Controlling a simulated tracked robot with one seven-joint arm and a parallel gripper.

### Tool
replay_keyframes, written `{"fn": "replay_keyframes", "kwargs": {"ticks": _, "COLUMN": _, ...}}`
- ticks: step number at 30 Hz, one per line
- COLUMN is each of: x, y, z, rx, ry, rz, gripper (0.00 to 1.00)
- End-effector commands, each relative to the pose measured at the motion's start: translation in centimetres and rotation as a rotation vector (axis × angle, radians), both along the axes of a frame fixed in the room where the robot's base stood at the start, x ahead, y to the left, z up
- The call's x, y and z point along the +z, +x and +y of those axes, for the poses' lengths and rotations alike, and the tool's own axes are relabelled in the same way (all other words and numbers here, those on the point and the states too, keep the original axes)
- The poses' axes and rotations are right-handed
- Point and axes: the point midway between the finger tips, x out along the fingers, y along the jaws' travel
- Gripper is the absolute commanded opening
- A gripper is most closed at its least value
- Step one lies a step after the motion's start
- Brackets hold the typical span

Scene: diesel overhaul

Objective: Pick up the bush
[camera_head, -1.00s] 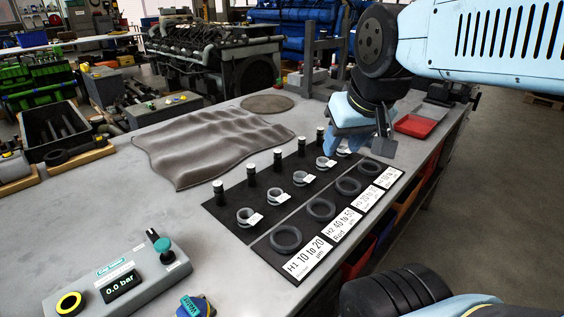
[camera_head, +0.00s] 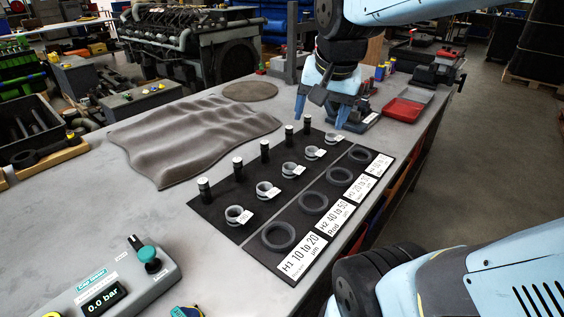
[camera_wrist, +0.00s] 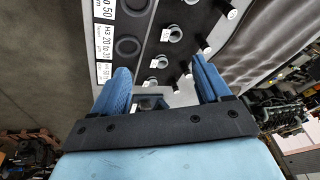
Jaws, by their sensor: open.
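Several small grey tagged rings that look like bushes stand in a row on a black mat (camera_head: 222,207). The nearest bush (camera_head: 239,214) is at the left, and the far bush (camera_head: 315,152) lies below my gripper. I cannot tell which one the task means. My gripper (camera_head: 322,113) is open and empty above the far end of the mat, fingers pointing down. In the wrist view, my gripper (camera_wrist: 160,68) has its blue fingers spread apart, with a tagged bush (camera_wrist: 159,62) showing between and beyond the tips.
Black upright pins (camera_head: 238,168) stand behind the bushes. Large dark rings (camera_head: 278,236) lie in front, beside printed labels (camera_head: 303,255). A crumpled grey cloth (camera_head: 195,135), a pressure gauge box (camera_head: 115,285) and a red tray (camera_head: 404,111) share the bench.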

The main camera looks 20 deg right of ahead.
Motion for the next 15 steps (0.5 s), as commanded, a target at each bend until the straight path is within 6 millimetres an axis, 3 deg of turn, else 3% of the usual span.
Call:
{"fn": "replay_keyframes", "kwargs": {"ticks": 8, "x": -2.5, "y": 6.6, "z": 0.0, "rx": -0.53, "ry": 0.162, "rz": 0.123, "gripper": 0.76}}
{"fn": "replay_keyframes", "kwargs": {"ticks": 15, "x": -6.0, "y": 12.0, "z": -0.1, "rx": -1.01, "ry": 0.257, "rz": 0.21, "gripper": 0.76}}
